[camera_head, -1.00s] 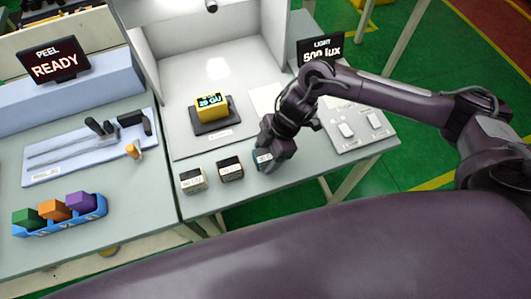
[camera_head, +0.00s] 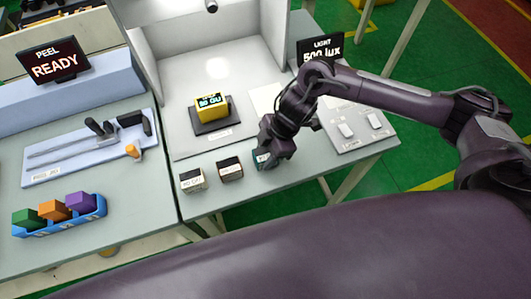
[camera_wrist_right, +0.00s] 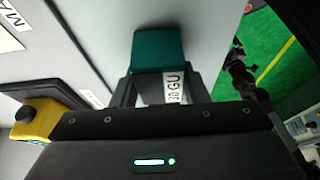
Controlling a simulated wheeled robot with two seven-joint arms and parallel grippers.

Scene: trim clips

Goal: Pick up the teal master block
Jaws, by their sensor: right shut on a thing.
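The teal master block (camera_head: 262,160) is at the front edge of the light booth table, at the right end of a row of blocks. It is partly hidden by my right gripper (camera_head: 269,156). In the right wrist view the teal block (camera_wrist_right: 158,48) sits between the two fingers of the right gripper (camera_wrist_right: 160,88), which is shut on it. A white label reading 30 GU shows on its side. I cannot tell any gap between the block and the table. My left gripper is not in view.
A black-topped block (camera_head: 230,170) and a pale block (camera_head: 192,181) stand left of the teal one. The yellow meter (camera_head: 211,106) sits on a dark plate in the booth. A blue tray (camera_head: 62,228) holds coloured blocks. A switch panel (camera_head: 352,135) is at right.

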